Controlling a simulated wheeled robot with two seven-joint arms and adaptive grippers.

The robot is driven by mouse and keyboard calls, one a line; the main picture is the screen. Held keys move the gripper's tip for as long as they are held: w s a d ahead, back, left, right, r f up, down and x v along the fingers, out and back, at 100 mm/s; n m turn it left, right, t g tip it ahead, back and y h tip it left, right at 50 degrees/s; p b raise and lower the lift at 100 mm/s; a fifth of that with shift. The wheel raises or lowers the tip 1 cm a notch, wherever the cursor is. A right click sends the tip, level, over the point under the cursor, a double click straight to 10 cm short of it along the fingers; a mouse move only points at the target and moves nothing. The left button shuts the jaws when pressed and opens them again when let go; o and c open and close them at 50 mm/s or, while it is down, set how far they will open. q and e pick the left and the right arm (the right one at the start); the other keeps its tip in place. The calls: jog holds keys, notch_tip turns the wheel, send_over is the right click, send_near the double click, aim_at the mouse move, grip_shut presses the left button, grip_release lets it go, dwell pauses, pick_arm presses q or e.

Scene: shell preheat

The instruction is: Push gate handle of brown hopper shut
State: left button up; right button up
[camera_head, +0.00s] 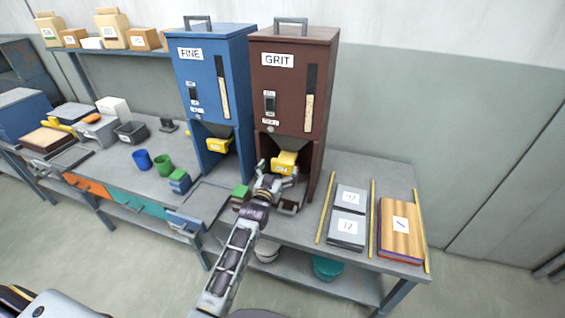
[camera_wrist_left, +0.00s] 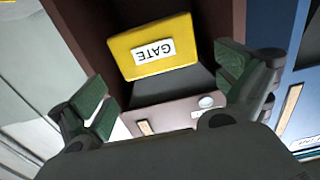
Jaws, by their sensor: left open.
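The brown hopper (camera_head: 290,95), labelled GRIT, stands on the bench beside the blue hopper. Its yellow gate handle (camera_head: 285,161) sits in the opening below the body. The handle shows large in the left wrist view (camera_wrist_left: 150,62) with an upside-down GATE label. My left gripper (camera_head: 277,177) is just in front of and below the handle. In the left wrist view my left gripper (camera_wrist_left: 165,90) has its green-padded fingers spread wide, with the handle ahead between them and no visible contact. My right gripper is not in view.
The blue FINE hopper (camera_head: 213,90) has its own yellow handle (camera_head: 220,145). Grey plates (camera_head: 350,198) and a wooden board stack (camera_head: 400,230) lie to the right, between yellow strips. Blue and green cups (camera_head: 163,164) stand left.

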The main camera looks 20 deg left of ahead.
aim_at(281, 164)
pick_arm(q)
jog(key=shift+w, duration=2.2)
